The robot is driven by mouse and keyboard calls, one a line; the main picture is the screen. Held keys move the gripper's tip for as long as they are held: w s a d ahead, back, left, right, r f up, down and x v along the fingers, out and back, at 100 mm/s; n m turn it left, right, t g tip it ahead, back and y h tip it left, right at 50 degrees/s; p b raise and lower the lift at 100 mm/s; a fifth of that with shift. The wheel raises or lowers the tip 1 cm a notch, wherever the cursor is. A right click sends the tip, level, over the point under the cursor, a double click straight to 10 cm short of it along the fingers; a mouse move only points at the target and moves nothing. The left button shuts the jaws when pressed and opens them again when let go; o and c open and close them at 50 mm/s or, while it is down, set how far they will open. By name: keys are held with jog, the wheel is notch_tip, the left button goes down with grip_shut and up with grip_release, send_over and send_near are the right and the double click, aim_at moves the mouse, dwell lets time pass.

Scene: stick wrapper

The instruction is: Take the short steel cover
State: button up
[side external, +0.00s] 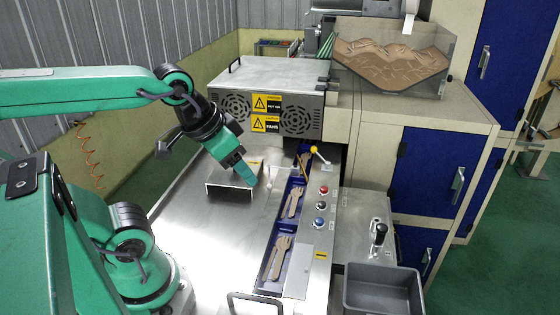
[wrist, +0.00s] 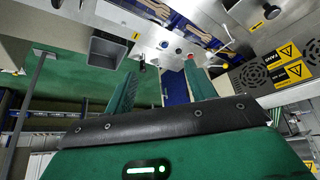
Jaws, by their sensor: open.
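A short steel cover (side external: 222,187), low and box-like with a bright front edge and a dark front opening, stands on the steel table left of the blue channel in the side view. My gripper (side external: 248,179) is at its right end, pointing down and to the right; its fingers overlap the cover in the picture, and I cannot tell whether they touch it. In the wrist view my gripper (wrist: 159,70) has its two green fingers wide apart with nothing between them. I cannot make out the cover in the wrist view.
A blue channel (side external: 284,223) holds wooden sticks, beside red and blue buttons and a yellow-knobbed lever (side external: 314,150). A fan housing (side external: 268,105) stands behind. A grey bin (side external: 384,289) is at front right. A handled steel piece (side external: 255,300) is at the bottom edge. The left tabletop is clear.

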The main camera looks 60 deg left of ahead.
jog(key=w+a+f+g+y, duration=0.1)
jog(key=w+a+f+g, duration=0.15)
jog(key=w+a, duration=0.9)
jog(key=g+h, duration=0.1)
jog(key=g, duration=0.2)
send_near(219, 177)
jog(key=shift+n, duration=0.3)
jog(key=w, duration=0.2)
jog(key=w+r, duration=0.1)
jog(key=w, duration=0.2)
jog(key=shift+w+a+r, duration=0.1)
jog(key=shift+w+r, duration=0.15)
jog(key=shift+w, duration=0.1)
jog(key=shift+a+f, duration=0.1)
jog(key=shift+f, duration=1.3)
jog(key=shift+f, duration=0.1)
jog(key=shift+w+f, duration=0.1)
jog(key=shift+f, duration=2.45)
